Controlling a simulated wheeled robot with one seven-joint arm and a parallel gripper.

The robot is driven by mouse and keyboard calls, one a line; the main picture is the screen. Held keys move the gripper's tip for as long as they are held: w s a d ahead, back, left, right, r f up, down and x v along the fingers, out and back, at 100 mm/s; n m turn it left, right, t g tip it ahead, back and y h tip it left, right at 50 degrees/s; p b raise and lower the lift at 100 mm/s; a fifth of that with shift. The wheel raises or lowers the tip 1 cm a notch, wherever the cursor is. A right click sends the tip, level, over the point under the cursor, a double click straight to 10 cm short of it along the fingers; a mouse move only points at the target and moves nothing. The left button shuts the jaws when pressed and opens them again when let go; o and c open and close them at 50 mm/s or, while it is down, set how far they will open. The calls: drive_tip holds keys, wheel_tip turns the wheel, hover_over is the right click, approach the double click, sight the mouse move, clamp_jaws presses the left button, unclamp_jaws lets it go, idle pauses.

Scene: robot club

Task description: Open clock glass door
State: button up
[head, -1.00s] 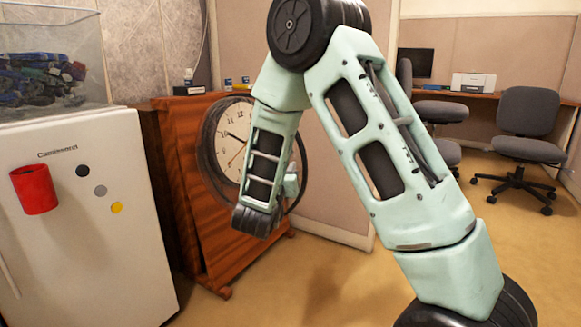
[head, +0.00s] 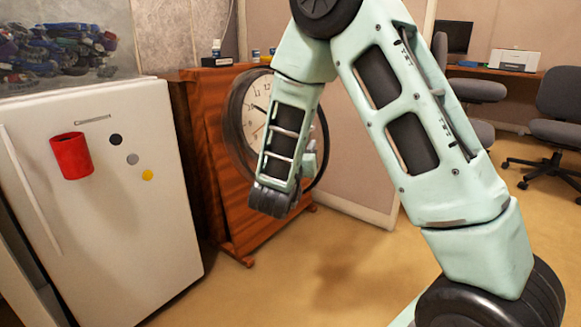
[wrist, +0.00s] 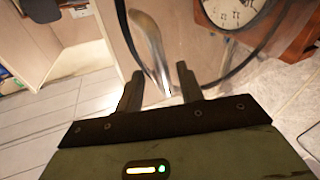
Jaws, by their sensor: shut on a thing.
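The wall-style clock (head: 255,105) has a white face and sits in the front of a wooden cabinet (head: 212,110). Its round glass door (head: 325,150) has a dark rim and appears to stand ajar, its right side out from the cabinet. My arm covers part of the face and door in the head view. In the wrist view, the clock face (wrist: 232,8) is at the top right. The door rim (wrist: 262,48) curves to its left. My gripper (wrist: 160,78) is shut on the curved metal door handle (wrist: 148,45). Its fingers are hidden in the head view.
A white fridge (head: 110,215) with a red cup (head: 72,156) on its front stands left of the cabinet. Small items stand on the cabinet top. A partition (head: 372,180) stands behind at right. Office chairs (head: 560,110) are at the far right. Carpet in front is clear.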

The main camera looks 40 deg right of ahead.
drive_tip(key=p+v, duration=0.2)
drive_tip(key=v, duration=1.3)
drive_tip(key=shift+p, duration=0.3)
drive_tip(key=shift+s+d, duration=0.1)
